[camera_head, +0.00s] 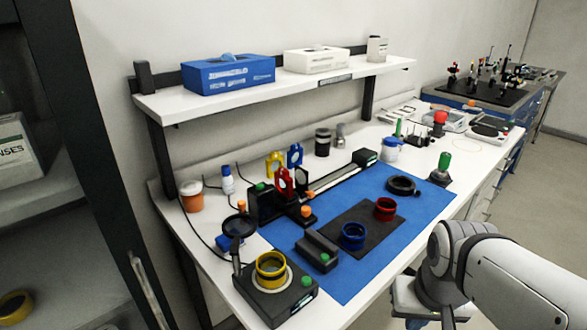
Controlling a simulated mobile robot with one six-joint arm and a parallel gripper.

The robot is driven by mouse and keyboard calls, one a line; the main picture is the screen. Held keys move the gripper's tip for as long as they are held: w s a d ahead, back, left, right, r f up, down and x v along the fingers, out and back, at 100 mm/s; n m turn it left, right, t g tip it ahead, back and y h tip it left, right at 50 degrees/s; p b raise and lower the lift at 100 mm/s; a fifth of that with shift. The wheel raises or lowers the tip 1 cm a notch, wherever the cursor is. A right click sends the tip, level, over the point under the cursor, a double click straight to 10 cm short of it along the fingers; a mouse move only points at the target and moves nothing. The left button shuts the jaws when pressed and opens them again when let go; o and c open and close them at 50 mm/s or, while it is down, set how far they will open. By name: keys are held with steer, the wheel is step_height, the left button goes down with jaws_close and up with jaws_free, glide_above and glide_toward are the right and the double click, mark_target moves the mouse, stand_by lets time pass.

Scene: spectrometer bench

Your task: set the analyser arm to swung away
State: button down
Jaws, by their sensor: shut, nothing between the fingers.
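No part is clearly marked as the analyser arm, and I cannot tell its position for certain. A black optical rail unit (262,203) stands at the back of the blue mat. A short black piece with an orange knob (306,211) sits at its front, towards the mat; the joint between them is too small to make out. Colored holders, yellow (274,163), blue (295,156) and red (284,182), stand by the rail. My arm comes in at the right, over the bench's front edge, clear of the rail. My gripper is not clearly visible, apparently below the frame.
On the blue mat (345,285) lie a dark pad with a blue ring (353,236) and a red ring (385,209), and a black ring (401,185). A black box with a yellow ring (270,266) stands front left. A white shelf (200,99) overhangs the back.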

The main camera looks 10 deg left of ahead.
mark_target(238, 226)
steer(key=w+a+r+n+g+y+p, duration=0.1)
steer(key=w+a+r+n+y+p, duration=0.35)
steer(key=w+a+r, duration=0.5)
steer(key=w+a+r+n+y+p, duration=0.3)
steer(key=w+a+r+p, duration=0.3)
steer(key=w+a, duration=0.55)
steer(key=s+a+f+p, duration=0.1)
steer(key=s+a+f, duration=0.1)
steer(key=a+f, duration=0.4)
steer(key=a, duration=0.4)
steer(key=shift+f, duration=0.3)
